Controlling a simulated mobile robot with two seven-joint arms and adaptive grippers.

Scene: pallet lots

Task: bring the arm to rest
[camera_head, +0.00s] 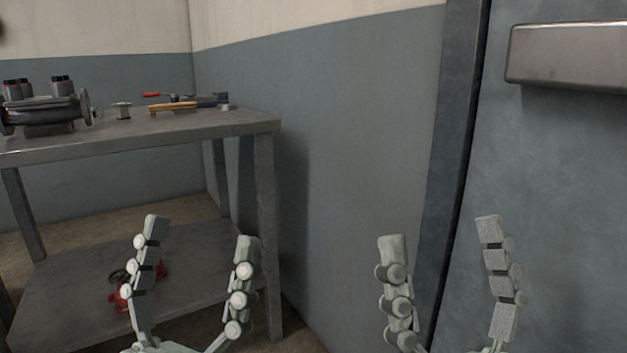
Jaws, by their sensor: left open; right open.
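My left gripper (202,232) is at the lower left of the head view, its two jointed fingers spread apart with nothing between them. It appears in front of the metal table's lower shelf. My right gripper (440,232) is at the lower right, also with fingers spread and empty. It appears in front of the wall and the grey door. Both grippers point upward in the picture. Most of both arms is out of view below.
A metal table (200,125) stands at the left. On it are a dark pump-like part (45,112), a small spool (122,110) and several hand tools (188,104). A red object (124,294) lies on the lower shelf. A grey door (570,200) with a metal bar (570,58) is at right.

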